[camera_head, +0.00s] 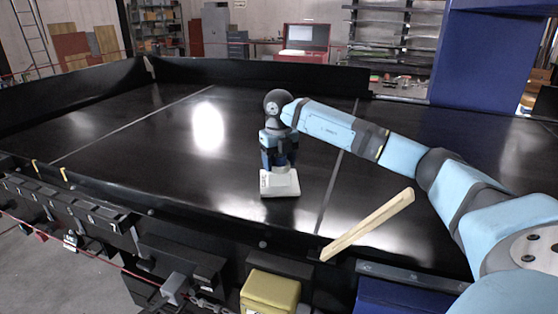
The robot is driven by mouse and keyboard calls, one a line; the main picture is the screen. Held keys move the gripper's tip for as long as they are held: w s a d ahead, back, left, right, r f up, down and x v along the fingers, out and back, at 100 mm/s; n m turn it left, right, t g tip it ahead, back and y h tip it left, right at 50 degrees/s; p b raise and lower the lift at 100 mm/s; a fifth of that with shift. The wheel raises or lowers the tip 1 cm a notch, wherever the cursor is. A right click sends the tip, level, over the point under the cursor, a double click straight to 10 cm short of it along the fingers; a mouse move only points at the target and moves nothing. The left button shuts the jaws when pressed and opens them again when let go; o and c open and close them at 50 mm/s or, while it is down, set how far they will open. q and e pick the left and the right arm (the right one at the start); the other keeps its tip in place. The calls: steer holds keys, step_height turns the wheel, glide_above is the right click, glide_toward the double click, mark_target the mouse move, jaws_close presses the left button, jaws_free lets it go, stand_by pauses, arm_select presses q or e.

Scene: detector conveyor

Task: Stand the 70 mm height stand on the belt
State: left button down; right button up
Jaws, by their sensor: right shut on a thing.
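The height stand (280,184) is a pale white block with small dark marks on its left side. It is at the middle of the black belt (150,140), upright, on or just above the surface; I cannot tell whether it touches. My right gripper (279,168) points down from above and is shut on the top of the stand. Its fingers are small and partly hidden against the dark belt. My left gripper is not in view.
A yellow block (270,291) is below that edge. Black side walls (260,76) bound the belt at the back. The belt left of the stand is clear.

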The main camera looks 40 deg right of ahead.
steer(key=shift+f, duration=0.1)
steer(key=shift+f, duration=0.1)
steer(key=o, duration=1.3)
steer(key=shift+o, duration=0.2)
steer(key=shift+r, duration=0.5)
step_height(320, 180, up, 10)
steer(key=shift+b, duration=1.15)
steer(key=shift+r, duration=0.6)
